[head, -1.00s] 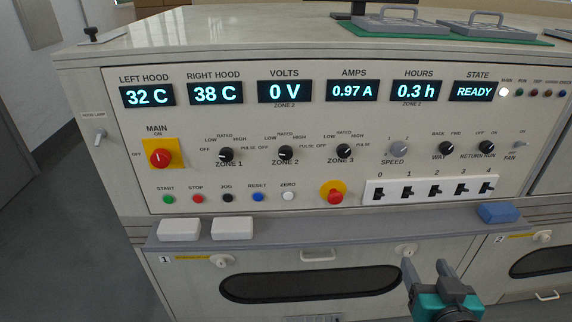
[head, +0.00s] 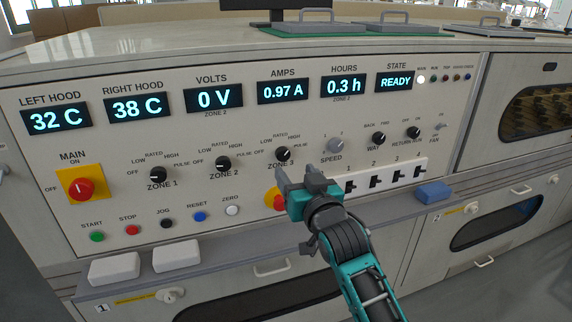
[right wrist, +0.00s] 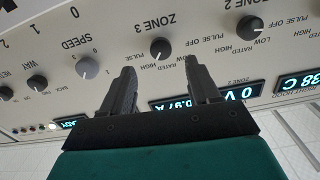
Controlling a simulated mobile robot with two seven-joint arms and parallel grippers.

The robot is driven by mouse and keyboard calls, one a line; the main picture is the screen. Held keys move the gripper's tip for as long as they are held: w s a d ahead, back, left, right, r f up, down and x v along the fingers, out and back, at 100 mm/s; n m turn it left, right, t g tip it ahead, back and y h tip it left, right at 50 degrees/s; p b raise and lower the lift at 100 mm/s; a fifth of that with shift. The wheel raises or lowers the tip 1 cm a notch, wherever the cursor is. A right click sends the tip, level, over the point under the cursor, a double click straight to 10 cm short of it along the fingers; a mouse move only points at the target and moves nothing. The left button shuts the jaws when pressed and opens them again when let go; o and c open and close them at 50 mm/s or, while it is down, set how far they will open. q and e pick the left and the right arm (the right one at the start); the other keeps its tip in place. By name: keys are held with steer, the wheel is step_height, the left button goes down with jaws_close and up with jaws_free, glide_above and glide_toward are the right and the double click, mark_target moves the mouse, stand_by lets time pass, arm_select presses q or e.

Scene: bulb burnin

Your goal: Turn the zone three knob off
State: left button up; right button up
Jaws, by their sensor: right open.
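The zone 3 knob (head: 283,154) is a small black dial on the cream panel, with OFF, LOW, RATED, HIGH and PULSE printed around it. My right gripper (head: 297,176) is open in front of the panel, just below the knob and partly over the red emergency button (head: 274,199). In the right wrist view, the same knob (right wrist: 160,47) appears upside down, beyond and between the two open fingertips (right wrist: 160,68). The fingers appear apart from it. My left gripper is not in view.
The zone 2 knob (head: 223,164) is left of zone 3, and the grey speed knob (head: 335,145) is right. A row of black switches (head: 376,182) lies right of my gripper. White blocks (head: 115,268) and a blue block (head: 433,192) rest on the ledge.

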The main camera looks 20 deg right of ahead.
mark_target(284, 157)
steer(key=w+b, duration=0.1)
steer(key=w, duration=0.5)
steer(key=shift+w+a, duration=0.1)
steer(key=shift+a, duration=0.05)
steer(key=shift+c, duration=0.4)
steer(key=c, duration=1)
steer(key=shift+o, duration=0.2)
